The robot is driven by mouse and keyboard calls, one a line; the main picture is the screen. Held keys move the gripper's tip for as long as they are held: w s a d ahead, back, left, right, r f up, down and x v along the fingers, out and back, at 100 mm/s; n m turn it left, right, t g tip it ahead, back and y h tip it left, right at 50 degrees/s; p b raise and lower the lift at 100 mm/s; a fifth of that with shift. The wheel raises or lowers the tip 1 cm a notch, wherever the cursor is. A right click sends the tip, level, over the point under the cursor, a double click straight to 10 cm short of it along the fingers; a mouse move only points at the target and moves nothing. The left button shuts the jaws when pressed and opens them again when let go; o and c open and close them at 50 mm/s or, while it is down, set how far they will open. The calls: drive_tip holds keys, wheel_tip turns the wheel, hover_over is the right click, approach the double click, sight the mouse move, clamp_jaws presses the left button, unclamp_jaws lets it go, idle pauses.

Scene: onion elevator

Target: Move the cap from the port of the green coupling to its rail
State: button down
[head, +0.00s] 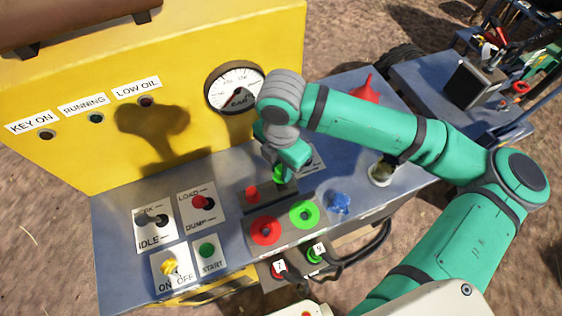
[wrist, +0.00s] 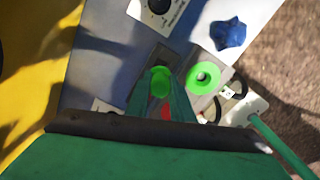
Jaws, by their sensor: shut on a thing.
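My gripper (head: 284,166) is shut on the green cap (head: 279,177), which also shows between the fingers in the wrist view (wrist: 160,82). The cap is at the dark rail plate (head: 272,196) behind the couplings, to the right of the red cap (head: 252,193). I cannot tell whether it touches the rail. The green coupling (head: 304,214) is a bright ring with an uncovered dark port; in the wrist view it is right of the gripper (wrist: 203,76). The red coupling (head: 265,230) is beside it, its port also uncovered.
A blue knob (head: 339,203) and a metal cup (head: 382,173) stand to the right on the panel. A red funnel-like piece (head: 365,90) is at the back. Switches, including the start button (head: 207,250), are at the left. Hose ends (head: 314,255) hang below the couplings.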

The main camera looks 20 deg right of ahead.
drive_tip(key=shift+f, duration=1.85)
drive_tip(key=shift+d+f, duration=0.1)
drive_tip(key=shift+f, duration=1.05)
idle(1.5)
idle(0.3)
drive_tip(key=c, duration=1.1)
unclamp_jaws()
drive_tip(key=shift+r, duration=0.15)
drive_tip(key=shift+r, duration=3.35)
